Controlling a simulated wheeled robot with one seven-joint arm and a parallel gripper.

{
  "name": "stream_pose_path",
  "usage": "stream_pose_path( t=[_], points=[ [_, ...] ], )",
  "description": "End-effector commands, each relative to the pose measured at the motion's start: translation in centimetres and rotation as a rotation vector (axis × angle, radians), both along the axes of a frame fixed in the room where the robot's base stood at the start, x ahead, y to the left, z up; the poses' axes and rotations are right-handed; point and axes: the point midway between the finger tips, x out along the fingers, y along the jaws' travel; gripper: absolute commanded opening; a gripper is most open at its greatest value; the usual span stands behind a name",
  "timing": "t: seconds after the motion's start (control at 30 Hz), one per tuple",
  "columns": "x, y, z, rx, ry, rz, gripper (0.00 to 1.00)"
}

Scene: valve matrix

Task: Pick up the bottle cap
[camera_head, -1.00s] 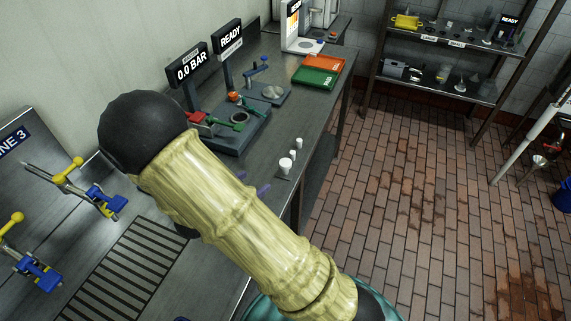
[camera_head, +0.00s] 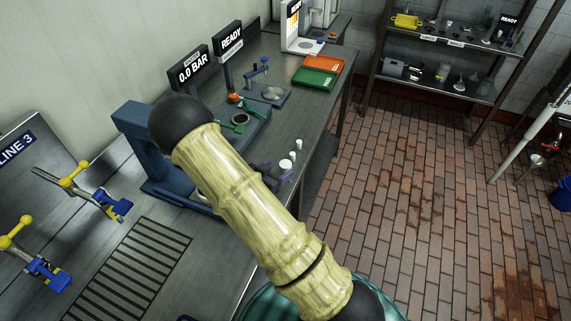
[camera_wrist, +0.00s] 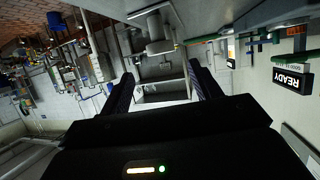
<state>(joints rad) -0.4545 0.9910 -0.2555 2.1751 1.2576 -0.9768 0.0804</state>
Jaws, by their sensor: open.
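Several small white cylindrical pieces (camera_head: 286,164) stand in a row near the front edge of the steel bench, in the head view. They look cap-like, but I cannot tell which one is the bottle cap. My arm crosses the middle of the head view and hides most of my gripper. Purple tips that look like my gripper's fingers show beside my arm, close to the nearest white piece. In the wrist view my gripper (camera_wrist: 159,72) is open, with its two dark fingers apart. I see nothing held between them. I cannot make out the cap in the wrist view.
A blue press-like frame (camera_head: 138,122) stands left of my arm. Yellow-and-blue clamps (camera_head: 110,205) stand at left. The brick floor (camera_head: 400,190) is open at right.

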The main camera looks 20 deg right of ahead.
Motion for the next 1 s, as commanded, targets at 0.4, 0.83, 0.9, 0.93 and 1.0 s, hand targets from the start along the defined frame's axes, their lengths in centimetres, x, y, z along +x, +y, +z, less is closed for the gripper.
stream_pose_path(
  t=[0.4,0.83,0.9,0.93,1.0],
  points=[
    [0.9,-1.2,-0.8,-0.001,0.002,-0.003,0.63],
    [2.8,-3.6,-2.6,0.0,0.0,-0.001,0.63],
    [2.8,-3.6,-2.6,0.0,0.0,-0.001,0.63],
    [2.8,-3.6,-2.6,0.0,0.0,-0.001,0.63],
    [2.8,-3.6,-2.6,0.0,0.0,-0.001,0.63]
  ],
)
